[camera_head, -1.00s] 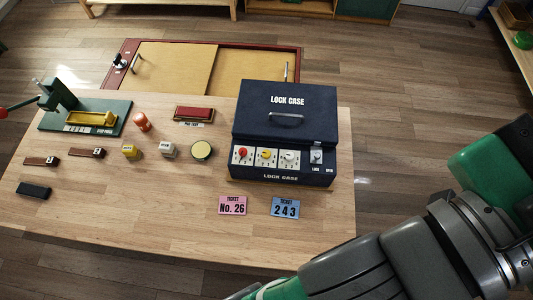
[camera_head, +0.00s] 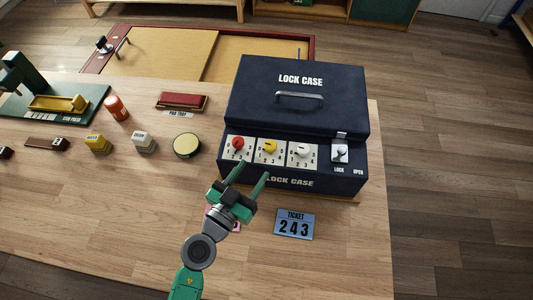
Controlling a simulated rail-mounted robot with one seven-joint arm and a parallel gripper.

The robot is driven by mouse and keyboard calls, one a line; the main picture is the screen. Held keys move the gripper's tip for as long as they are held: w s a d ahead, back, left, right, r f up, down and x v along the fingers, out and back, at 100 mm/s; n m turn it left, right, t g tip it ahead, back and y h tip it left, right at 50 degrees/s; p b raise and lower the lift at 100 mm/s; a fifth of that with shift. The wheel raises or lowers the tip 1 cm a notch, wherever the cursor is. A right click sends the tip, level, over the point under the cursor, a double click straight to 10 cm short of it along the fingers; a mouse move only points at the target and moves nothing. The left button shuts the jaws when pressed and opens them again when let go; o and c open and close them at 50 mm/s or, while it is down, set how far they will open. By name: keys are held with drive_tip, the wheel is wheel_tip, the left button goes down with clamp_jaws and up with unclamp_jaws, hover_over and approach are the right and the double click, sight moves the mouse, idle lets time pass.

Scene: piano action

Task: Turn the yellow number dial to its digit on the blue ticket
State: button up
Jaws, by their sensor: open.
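The dark blue lock case (camera_head: 300,95) stands on the table with its lid down. The yellow number dial (camera_head: 269,148) is the middle of three dials on its front, between the red dial (camera_head: 238,144) and the white dial (camera_head: 303,150). The pointer's exact digit is too small to read. The blue ticket (camera_head: 294,224) lies in front of the case and reads 2 4 3. My gripper (camera_head: 250,177) is open and empty, its green fingers pointing at the case front, below and left of the yellow dial and apart from it.
A lock lever (camera_head: 340,152) sits at the right of the dials. The pink ticket (camera_head: 210,222) is mostly hidden behind my gripper. Left of the case are a round yellow-topped pad (camera_head: 187,146), small blocks, an orange bottle (camera_head: 117,108) and a red pad tray (camera_head: 182,102).

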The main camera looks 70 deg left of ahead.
sight(268, 150)
drive_tip(key=p+x, duration=0.1)
drive_tip(key=x, duration=0.5)
drive_tip(key=shift+w+a+r+p, duration=0.1)
drive_tip(key=shift+r+p, duration=0.15)
drive_tip(key=shift+p, duration=0.1)
drive_tip(key=shift+w+a+f, duration=0.15)
drive_tip(key=shift+w+a, duration=0.25)
drive_tip(key=shift+w, duration=0.1)
drive_tip(key=shift+c, duration=0.4)
drive_tip(key=c, duration=0.9)
drive_tip(key=shift+o, duration=0.2)
